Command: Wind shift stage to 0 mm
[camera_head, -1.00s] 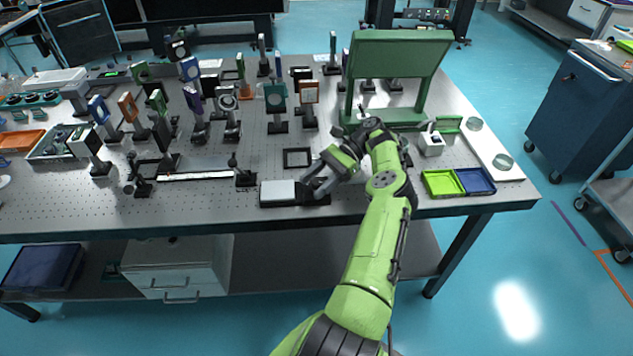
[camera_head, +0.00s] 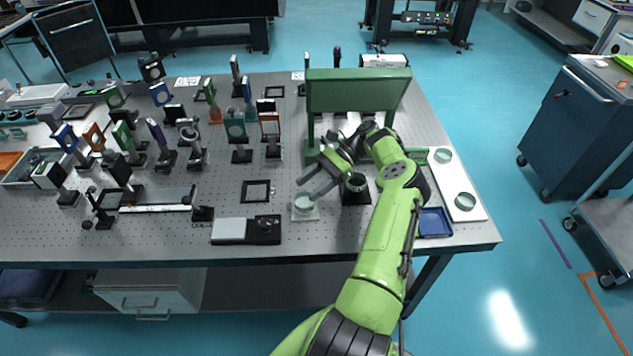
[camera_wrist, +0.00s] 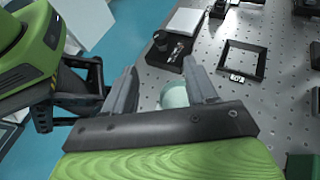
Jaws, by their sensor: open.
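A low black unit with a pale flat plate (camera_head: 230,231) and a small dark knob (camera_head: 264,223) lies near the table's front edge. It also shows at the top of the wrist view (camera_wrist: 170,48). I cannot tell for sure that this is the shift stage, and no scale reading is legible. My gripper (camera_head: 311,189) is open and empty, to the right of this unit and apart from it. A round pale glass piece (camera_head: 304,202) on a light base is below the fingers. It shows between them in the wrist view (camera_wrist: 174,97).
A long rail with a light scale strip (camera_head: 155,208) lies to the left. A black square frame (camera_head: 257,191) lies behind the unit. Several upright optic mounts crowd the back left. A green panel stand (camera_head: 357,92) rises behind my arm. A blue tray (camera_head: 435,222) is right.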

